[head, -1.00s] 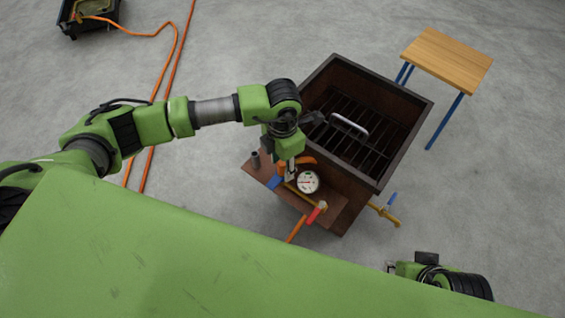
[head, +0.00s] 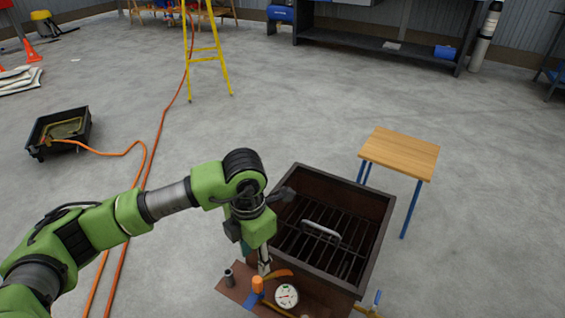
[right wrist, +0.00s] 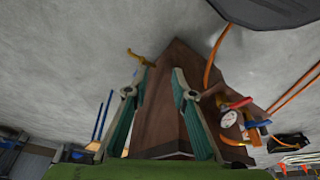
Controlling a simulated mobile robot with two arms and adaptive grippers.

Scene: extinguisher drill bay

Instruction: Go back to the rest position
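My left gripper (head: 264,267) points down over the small brown shelf (head: 233,290) on the near side of the metal fire box (head: 386,215). It is seen nearly edge-on, so I cannot tell its opening or whether it touches anything. A round white gauge (head: 286,296), an orange-handled tool (head: 258,284) and a small grey cylinder (head: 229,277) are on the shelf. My right gripper (right wrist: 158,76) shows in the right wrist view with its teal fingers apart and nothing between them; the box wall is behind. It is outside the head view.
A wooden-topped table (head: 400,152) with blue legs stands behind the box. An orange hose (head: 148,160) runs along the floor at left, near a black tray (head: 88,132). A yellow ladder (head: 207,56) stands farther back. The grey floor between is open.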

